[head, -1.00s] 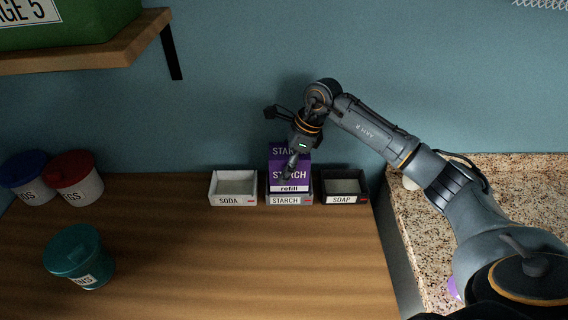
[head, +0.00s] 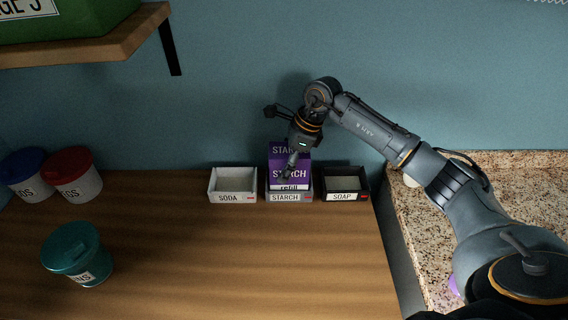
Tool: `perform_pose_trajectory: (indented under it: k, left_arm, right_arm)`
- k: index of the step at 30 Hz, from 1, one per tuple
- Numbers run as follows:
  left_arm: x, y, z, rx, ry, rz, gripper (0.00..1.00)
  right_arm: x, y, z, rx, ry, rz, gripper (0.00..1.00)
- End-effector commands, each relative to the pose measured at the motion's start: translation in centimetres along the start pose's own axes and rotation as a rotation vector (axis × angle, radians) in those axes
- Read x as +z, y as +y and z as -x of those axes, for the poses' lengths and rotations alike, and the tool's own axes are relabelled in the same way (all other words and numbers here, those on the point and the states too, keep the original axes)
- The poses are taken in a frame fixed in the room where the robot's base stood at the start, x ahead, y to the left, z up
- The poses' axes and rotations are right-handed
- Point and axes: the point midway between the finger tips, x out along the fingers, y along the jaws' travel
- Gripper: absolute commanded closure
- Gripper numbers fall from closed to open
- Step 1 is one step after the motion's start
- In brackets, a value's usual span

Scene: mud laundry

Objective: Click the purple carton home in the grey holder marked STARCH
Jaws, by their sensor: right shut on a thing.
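The purple carton (head: 277,172), marked STARCH and refill, stands upright in the grey holder marked STARCH (head: 285,198). The holder's front wall covers the lower part of the word refill. My right gripper (head: 290,168) reaches in from above and is shut on the carton; one finger shows across its front face. Whether the carton sits fully on the holder's floor is hidden by the front wall. My left gripper is out of view.
A white SODA holder (head: 232,197) stands close on the left and a black SOAP holder (head: 345,196) close on the right. A teal canister (head: 77,256) and red-lidded (head: 78,188) and blue-lidded (head: 28,190) canisters stand at left. The wooden counter's front middle is clear.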

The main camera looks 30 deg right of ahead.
Motion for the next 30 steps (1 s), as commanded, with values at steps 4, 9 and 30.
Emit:
perform_pose_trajectory:
  k: [4,9,30]
  left_arm:
    - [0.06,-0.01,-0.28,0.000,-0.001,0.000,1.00]
    - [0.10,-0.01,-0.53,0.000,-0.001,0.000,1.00]
    - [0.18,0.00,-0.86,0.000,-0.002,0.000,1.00]
  right_arm:
    - [-0.03,-0.06,-0.15,-0.002,-0.002,0.000,0.97]
    - [-0.13,-0.05,-0.41,-0.002,-0.002,0.000,0.97]
    - [-0.29,-0.02,-0.78,-0.001,-0.001,0.000,0.10]
